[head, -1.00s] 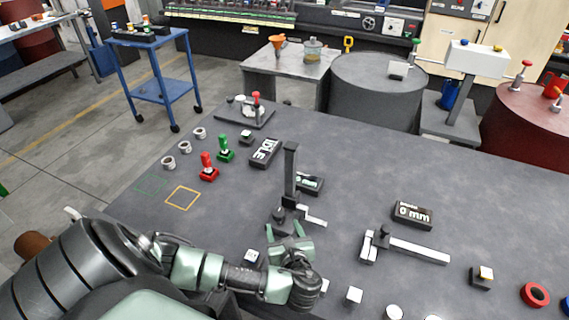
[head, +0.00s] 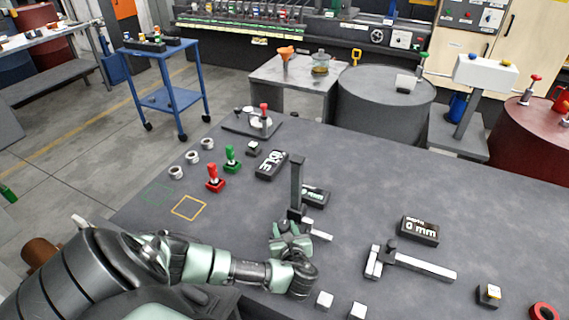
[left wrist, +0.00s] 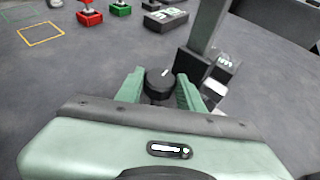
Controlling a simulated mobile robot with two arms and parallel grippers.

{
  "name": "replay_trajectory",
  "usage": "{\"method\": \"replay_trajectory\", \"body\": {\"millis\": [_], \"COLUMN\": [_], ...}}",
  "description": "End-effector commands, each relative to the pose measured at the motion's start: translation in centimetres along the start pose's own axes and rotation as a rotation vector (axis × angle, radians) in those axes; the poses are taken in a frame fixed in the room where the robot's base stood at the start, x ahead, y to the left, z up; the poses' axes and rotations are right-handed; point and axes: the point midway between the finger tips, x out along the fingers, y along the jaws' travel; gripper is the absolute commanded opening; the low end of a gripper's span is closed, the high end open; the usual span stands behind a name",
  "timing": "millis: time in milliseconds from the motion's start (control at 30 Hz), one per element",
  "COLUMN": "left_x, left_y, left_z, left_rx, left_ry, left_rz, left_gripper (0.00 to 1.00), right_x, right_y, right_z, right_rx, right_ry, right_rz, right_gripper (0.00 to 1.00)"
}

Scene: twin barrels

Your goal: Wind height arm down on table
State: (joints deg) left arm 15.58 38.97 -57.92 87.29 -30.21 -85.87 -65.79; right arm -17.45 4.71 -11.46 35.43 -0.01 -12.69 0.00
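The height gauge has a dark upright column (head: 297,185) on the table (head: 350,175), with a pale arm (head: 318,232) low at its foot. Its round black knob (left wrist: 158,80) shows in the left wrist view, with a white mark on top. My left gripper (head: 288,228) is at the column's foot in the head view. In the left wrist view its two green fingers (left wrist: 159,88) stand apart, one on each side of the knob. I cannot tell whether they touch it. A small display (head: 315,196) stands behind the column, partly hidden. My right gripper is not in view.
A depth gauge (head: 415,265) with a pale bar and a display reading 0 mm (head: 420,230) lies to the right. Red (head: 214,180) and green (head: 232,160) stamp-like pieces and a dark block (head: 271,165) stand to the left.

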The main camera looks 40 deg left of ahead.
Motion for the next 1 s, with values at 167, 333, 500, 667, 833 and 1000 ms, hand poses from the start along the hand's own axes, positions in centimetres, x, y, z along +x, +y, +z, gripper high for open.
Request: {"method": "replay_trajectory", "body": {"millis": [167, 333, 500, 667, 833, 1000], "left_x": [0.0, -0.02, -0.08, -0.08, 0.03, 0.18], "left_y": [0.03, 0.0, -0.22, -0.41, -0.68, -0.88], "left_z": [0.0, 0.03, 0.06, 0.02, -0.02, -0.1], "left_rx": [0.0, -0.009, -0.037, -0.08, -0.138, -0.2], "left_ry": [0.0, 0.0, 0.001, 0.002, 0.003, 0.002], "left_rz": [0.002, 0.023, 0.085, 0.191, 0.333, 0.482], "left_gripper": [0.0, 0.0, 0.0, 0.0, 0.0, 0.0], "right_x": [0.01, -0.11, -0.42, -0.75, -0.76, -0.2], "right_y": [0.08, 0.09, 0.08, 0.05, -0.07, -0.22], "right_z": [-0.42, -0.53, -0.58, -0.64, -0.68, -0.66], "right_rx": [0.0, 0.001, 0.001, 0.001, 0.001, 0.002], "right_ry": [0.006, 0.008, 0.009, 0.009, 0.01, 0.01], "right_rz": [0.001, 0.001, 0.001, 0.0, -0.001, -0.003], "right_gripper": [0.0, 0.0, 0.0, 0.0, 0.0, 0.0]}}
